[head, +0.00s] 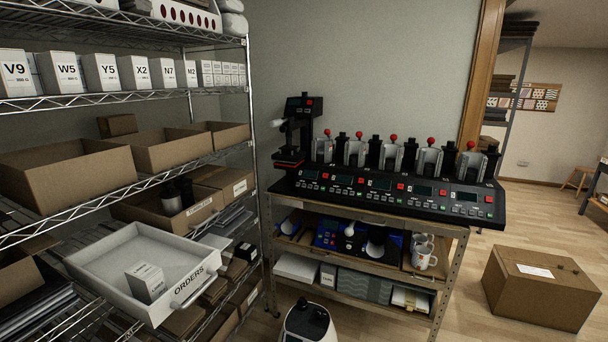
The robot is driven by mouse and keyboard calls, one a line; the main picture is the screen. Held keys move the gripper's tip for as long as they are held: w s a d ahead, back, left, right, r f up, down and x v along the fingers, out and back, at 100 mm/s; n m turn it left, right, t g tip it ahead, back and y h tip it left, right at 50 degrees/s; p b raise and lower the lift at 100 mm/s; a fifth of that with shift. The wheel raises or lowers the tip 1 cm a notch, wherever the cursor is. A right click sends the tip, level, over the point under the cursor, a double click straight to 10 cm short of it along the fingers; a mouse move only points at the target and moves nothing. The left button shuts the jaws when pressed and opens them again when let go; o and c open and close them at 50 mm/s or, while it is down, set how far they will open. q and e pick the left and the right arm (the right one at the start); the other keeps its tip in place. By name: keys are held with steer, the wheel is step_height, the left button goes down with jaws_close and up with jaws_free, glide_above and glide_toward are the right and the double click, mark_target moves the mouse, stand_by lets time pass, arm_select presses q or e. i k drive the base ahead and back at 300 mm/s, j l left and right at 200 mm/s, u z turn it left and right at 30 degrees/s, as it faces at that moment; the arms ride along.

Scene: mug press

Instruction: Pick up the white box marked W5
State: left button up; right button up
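The white box marked W5 (64,73) stands upright on the upper wire shelf at the left of the head view. It is between the box marked V9 (15,73) and the box marked Y5 (101,74). Its marked front faces me, and part of another box shows behind the row. Neither of my grippers is in view.
More white boxes, such as X2 (134,73), continue along the shelf. Open cardboard bins (70,180) sit below. A white tray marked ORDERS (185,284) juts out lower, holding one small white box (146,283). A mug press bench (385,203) stands to the right.

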mark_target(60, 70)
steer(key=u, duration=1.4)
steer(key=l, duration=0.1)
